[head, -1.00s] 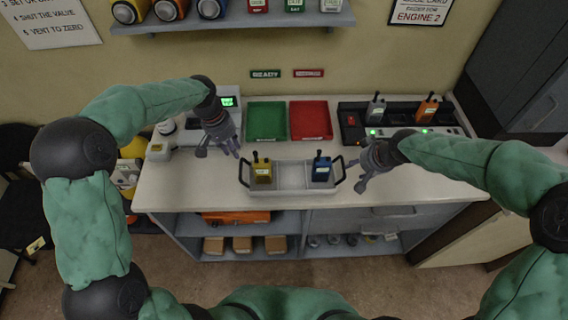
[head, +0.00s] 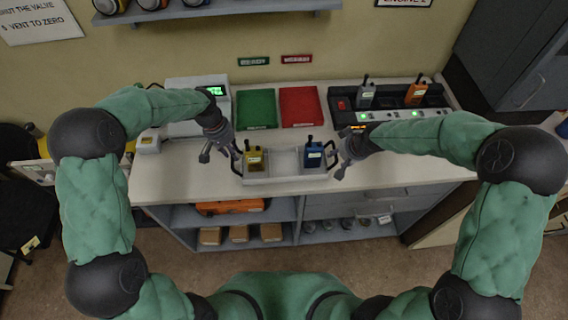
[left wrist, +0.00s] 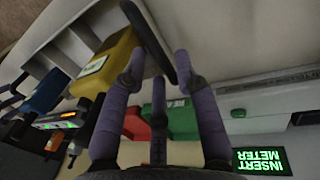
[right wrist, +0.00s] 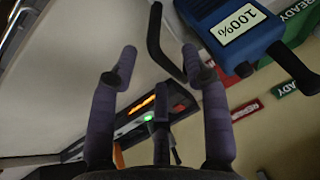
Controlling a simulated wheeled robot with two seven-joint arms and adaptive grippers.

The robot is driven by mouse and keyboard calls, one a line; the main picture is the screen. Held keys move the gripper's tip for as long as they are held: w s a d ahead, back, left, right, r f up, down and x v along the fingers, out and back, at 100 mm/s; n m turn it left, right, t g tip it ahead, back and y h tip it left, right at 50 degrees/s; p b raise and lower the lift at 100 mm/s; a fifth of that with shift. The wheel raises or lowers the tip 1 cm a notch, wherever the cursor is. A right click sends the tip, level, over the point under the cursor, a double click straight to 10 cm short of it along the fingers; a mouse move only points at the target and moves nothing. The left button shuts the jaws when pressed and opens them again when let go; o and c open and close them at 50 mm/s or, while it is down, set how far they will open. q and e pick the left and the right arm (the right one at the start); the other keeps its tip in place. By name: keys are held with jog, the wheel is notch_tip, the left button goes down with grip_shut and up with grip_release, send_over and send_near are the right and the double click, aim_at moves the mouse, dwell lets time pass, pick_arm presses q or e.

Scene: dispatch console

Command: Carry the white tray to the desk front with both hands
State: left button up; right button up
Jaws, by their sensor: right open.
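The white tray (head: 287,179) stands on the pale desk (head: 185,184). It holds a yellow radio (head: 254,160) at its left and a blue radio (head: 315,156) at its right, with bare tray between. My left gripper (head: 221,155) is at the left black handle (left wrist: 152,42), which passes between its spread fingers (left wrist: 160,58) in the left wrist view. My right gripper (head: 342,165) is open beside the right black handle (right wrist: 160,45). In the right wrist view that handle lies ahead between its fingers (right wrist: 159,52). Whether either gripper touches a handle is unclear.
Behind the tray lie a green mat (head: 256,108) and a red mat (head: 300,106). A charger rack (head: 392,112) with grey and orange radios stands behind right. A meter with a green display (head: 214,91) stands behind left. The desk strip before the tray is clear.

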pick_arm(q)
jog(key=shift+d+f, duration=0.15)
jog(key=shift+f, duration=0.55)
jog(key=shift+d+f, duration=0.1)
jog(key=shift+f, duration=0.55)
pick_arm(e)
jog(key=shift+x, duration=1.45)
pick_arm(q)
grip_shut()
pick_arm(e)
jog(key=c, duration=0.7)
grip_shut()
jog(key=shift+r, duration=0.1)
